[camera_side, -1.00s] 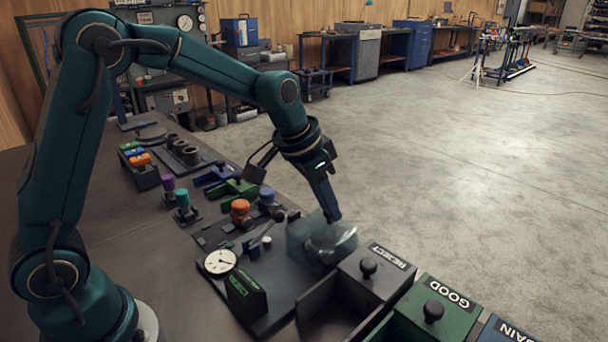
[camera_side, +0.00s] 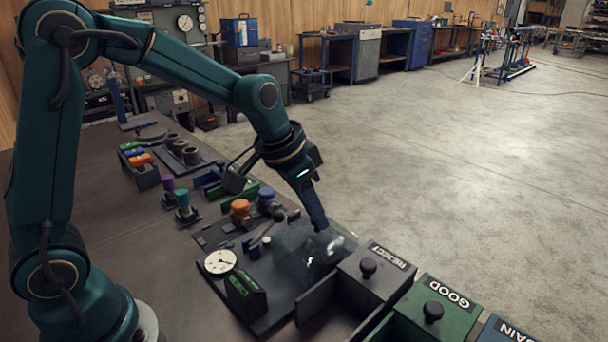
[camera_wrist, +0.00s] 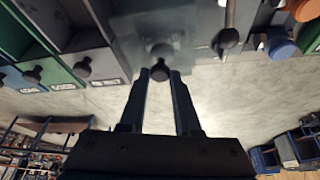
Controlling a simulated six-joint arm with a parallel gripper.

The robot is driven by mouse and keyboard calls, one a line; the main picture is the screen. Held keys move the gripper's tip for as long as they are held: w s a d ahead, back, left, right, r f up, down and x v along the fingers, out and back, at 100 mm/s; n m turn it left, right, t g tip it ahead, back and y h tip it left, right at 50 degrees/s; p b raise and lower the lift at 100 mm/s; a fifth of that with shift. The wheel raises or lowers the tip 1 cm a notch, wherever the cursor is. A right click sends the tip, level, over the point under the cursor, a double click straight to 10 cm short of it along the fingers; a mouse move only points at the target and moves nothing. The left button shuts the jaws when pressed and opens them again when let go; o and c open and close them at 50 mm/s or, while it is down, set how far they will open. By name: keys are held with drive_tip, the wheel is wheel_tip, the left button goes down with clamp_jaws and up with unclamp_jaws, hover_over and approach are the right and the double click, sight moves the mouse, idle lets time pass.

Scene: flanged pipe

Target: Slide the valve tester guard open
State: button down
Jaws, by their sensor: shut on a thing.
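The valve tester's guard (camera_side: 297,244) is a clear, see-through cover at the right end of the tester's dark base plate, beside the REJECT bin. It also shows in the wrist view (camera_wrist: 140,32). A dark round knob (camera_wrist: 160,73) on the guard sits between my fingertips in the wrist view. My gripper (camera_side: 321,228) points down at the guard and is shut on this knob. It also shows in the wrist view (camera_wrist: 160,78). The fingers hide the knob in the side view. The tester (camera_side: 262,293) has a white dial gauge (camera_side: 220,261) and a lever (camera_side: 262,232).
The REJECT bin (camera_side: 377,280) stands close to the right of the guard, with the GOOD bin (camera_side: 440,305) beyond it. Orange and blue capped parts (camera_side: 240,208) stand behind the tester. Purple and teal capped parts (camera_side: 183,200) stand farther left.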

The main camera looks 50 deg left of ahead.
sight(299, 244)
drive_tip(key=shift+s+r, duration=0.1)
drive_tip(key=shift+s, duration=2.7)
drive_tip(key=c, duration=0.6)
unclamp_jaws()
drive_tip(key=shift+v, duration=2.5)
drive_tip(key=shift+s+r, duration=0.1)
drive_tip(key=shift+r, duration=2.6)
